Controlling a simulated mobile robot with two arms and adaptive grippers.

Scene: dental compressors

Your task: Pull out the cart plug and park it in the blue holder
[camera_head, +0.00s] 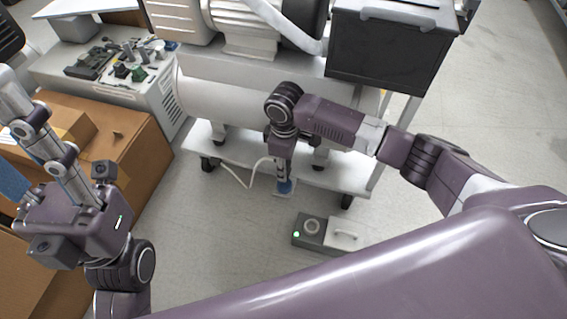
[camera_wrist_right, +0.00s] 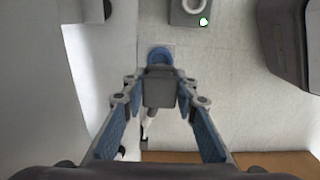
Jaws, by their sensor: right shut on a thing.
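My right gripper (camera_head: 285,176) points down beside the cart's lower shelf. In the right wrist view its blue-padded fingers (camera_wrist_right: 160,92) are shut on the grey cart plug (camera_wrist_right: 160,88), with a white cable behind it. The blue holder (camera_head: 286,188) is on the floor just under this gripper; its round blue rim (camera_wrist_right: 160,57) shows just beyond the plug. The plug overlaps the rim's near side; I cannot tell whether it is touching. My left gripper (camera_head: 28,135) is at the far left, its fingertips unclear.
A grey floor socket box (camera_head: 309,231) with a green light and an empty-looking round socket lies right of the holder; it also shows in the wrist view (camera_wrist_right: 188,14). The cart shelf (camera_head: 230,152) with its white cable (camera_head: 239,178) stands behind. Cardboard boxes (camera_head: 150,150) are left.

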